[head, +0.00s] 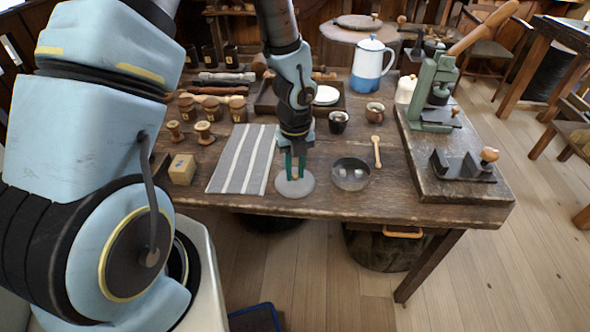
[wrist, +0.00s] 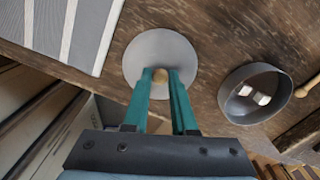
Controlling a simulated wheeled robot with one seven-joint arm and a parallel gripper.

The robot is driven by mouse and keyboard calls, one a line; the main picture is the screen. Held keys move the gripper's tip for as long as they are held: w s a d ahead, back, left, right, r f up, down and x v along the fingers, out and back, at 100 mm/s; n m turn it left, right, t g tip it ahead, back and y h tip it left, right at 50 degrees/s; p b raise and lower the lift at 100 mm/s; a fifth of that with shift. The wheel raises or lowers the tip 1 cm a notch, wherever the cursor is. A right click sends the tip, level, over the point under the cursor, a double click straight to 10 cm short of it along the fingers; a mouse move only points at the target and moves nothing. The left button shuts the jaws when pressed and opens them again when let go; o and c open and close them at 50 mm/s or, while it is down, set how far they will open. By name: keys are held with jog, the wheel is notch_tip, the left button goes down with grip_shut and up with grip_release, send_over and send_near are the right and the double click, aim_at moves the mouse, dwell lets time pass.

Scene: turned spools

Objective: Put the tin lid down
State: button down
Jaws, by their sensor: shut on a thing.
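The tin lid (head: 296,190) is a flat grey disc with a small wooden knob, near the table's front edge. It also shows in the wrist view (wrist: 150,46). My gripper (head: 295,176) points down, with its green fingers shut on the lid's knob (wrist: 160,75). The lid looks level; I cannot tell whether it touches the table top or hangs just above it. The round grey tin (head: 351,186) stands open to the right of the lid, apart from it. Small whitish pieces lie inside the tin, also seen in the wrist view (wrist: 262,98).
A striped cloth (head: 242,160) lies just left of the lid, and a wooden block (head: 182,169) beyond it. A raised board (head: 465,185) with tools fills the right end.

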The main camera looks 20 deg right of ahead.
jog(key=shift+f, duration=0.2)
jog(key=c, duration=0.7)
grip_release()
jog(key=shift+r, duration=0.15)
